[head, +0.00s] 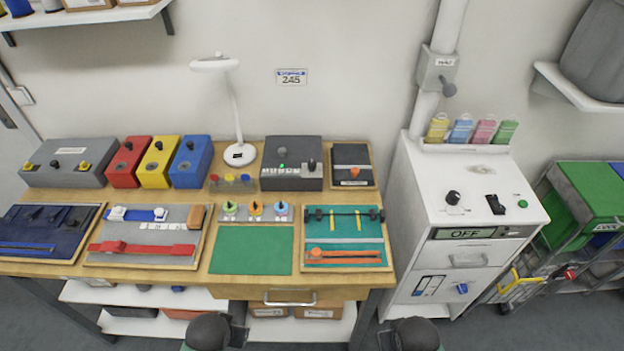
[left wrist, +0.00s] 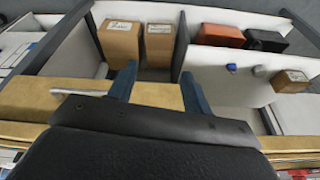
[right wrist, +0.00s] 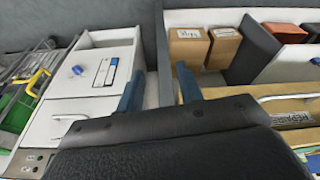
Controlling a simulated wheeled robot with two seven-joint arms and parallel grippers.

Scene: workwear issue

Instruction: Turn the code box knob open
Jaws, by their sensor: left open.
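A dark grey box (head: 291,152) stands at the back of the wooden workbench in the head view. It has a row of small lettered tiles on its front, a green spot on top and a dark knob (head: 312,163) at its right. It looks like the code box, but its markings are too small to read. My left gripper (left wrist: 158,72) is open and empty in the left wrist view, with shelf boxes beyond it. My right gripper (right wrist: 160,70) is open and empty in the right wrist view. Both are well short of the grey box, near the bench's front.
A white lamp (head: 239,154) stands left of the grey box, and a small black box (head: 352,153) right of it. A green mat (head: 251,250) and a teal tool board (head: 344,227) lie in front. A white cabinet (head: 470,180) stands right of the bench.

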